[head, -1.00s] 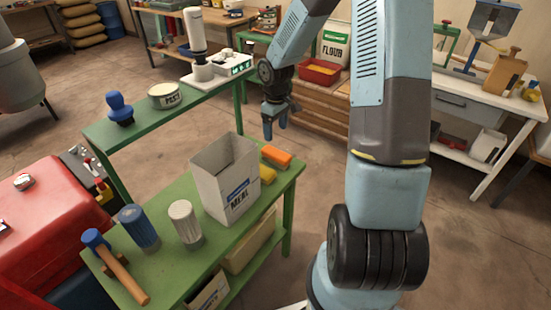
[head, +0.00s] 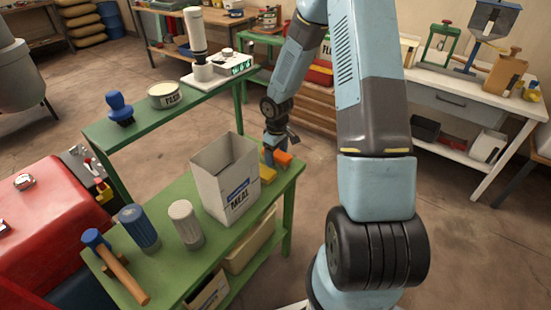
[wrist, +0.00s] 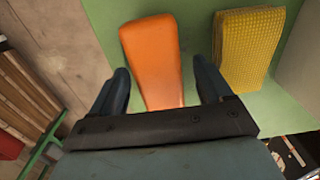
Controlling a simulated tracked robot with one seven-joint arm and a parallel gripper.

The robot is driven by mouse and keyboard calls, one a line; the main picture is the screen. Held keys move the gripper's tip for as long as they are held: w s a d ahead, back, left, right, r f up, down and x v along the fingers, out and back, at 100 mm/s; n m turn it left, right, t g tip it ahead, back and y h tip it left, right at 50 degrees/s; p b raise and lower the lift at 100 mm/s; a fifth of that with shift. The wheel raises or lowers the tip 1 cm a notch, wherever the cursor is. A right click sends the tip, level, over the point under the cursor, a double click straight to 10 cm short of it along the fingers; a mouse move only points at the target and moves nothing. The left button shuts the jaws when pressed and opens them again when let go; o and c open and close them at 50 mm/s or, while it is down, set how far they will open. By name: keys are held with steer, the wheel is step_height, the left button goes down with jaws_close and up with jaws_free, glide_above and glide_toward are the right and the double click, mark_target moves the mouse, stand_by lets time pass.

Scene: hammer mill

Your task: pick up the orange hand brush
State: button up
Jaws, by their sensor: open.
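The orange hand brush (head: 284,158) lies near the far right corner of the green bench (head: 262,212), beside the white meal box. In the wrist view the orange brush (wrist: 155,60) shows its smooth upper side, and its near end lies between my finger tips. My gripper (head: 272,155) is low at that corner, with its jaws partly hidden by the box and brush. In the wrist view my gripper (wrist: 165,85) is open, with a dark finger on each side of the brush. I cannot tell whether the fingers touch it.
A yellow sponge-like block (wrist: 247,48) lies just right of the brush in the wrist view. The meal box (head: 224,180) stands close by. A raised green shelf (head: 145,125) runs behind.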

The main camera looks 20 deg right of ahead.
mark_target(277, 152)
steer(key=c, duration=1.1)
step_height(277, 152, up, 10)
steer(key=shift+f, duration=0.1)
stand_by(0.4)
steer(key=o, duration=0.5)
steer(key=c, duration=0.3)
steer(key=shift+c, duration=0.2)
